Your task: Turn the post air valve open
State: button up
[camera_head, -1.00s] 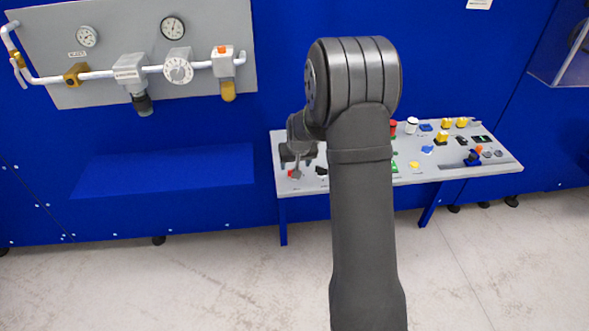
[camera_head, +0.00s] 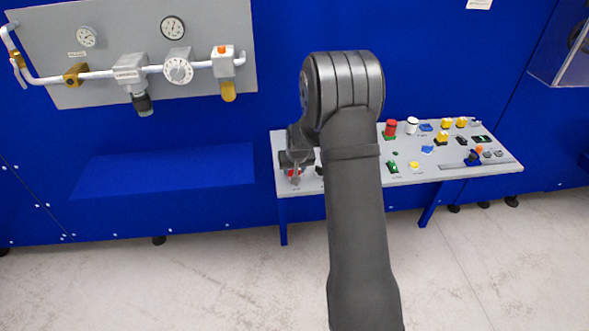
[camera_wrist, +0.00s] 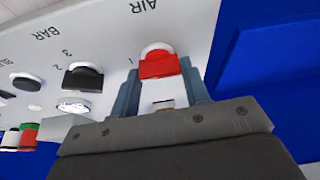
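The air valve is a red and white handle (camera_wrist: 160,68) by the "AIR" lettering and the "1" mark on a pale panel in the wrist view. Its red part also shows in the head view (camera_head: 293,173), at the left end of the sloped console. My gripper (camera_wrist: 162,85) has one blue-grey finger on each side of the handle, tips close to its red part. Whether the fingers press on it or leave a thin gap cannot be told. In the head view my gripper (camera_head: 296,170) is small and partly hidden at the console's left end.
The grey console (camera_head: 435,177) carries several knobs and buttons, including a red one (camera_head: 390,129) and a white one (camera_head: 411,125). In the wrist view a black knob (camera_wrist: 83,76) sits left of the valve. A gauge panel (camera_head: 110,40) hangs at upper left.

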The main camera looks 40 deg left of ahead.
jog(key=shift+m, duration=0.5)
jog(key=o, duration=1)
jog(key=v, duration=1.7)
jog(key=shift+s+a+r, duration=0.15)
jog(key=shift+s+r, duration=0.05)
jog(key=shift+s, duration=0.05)
jog(key=x, duration=1.7)
jog(key=shift+w+f, duration=0.2)
jog(key=shift+w, duration=0.05)
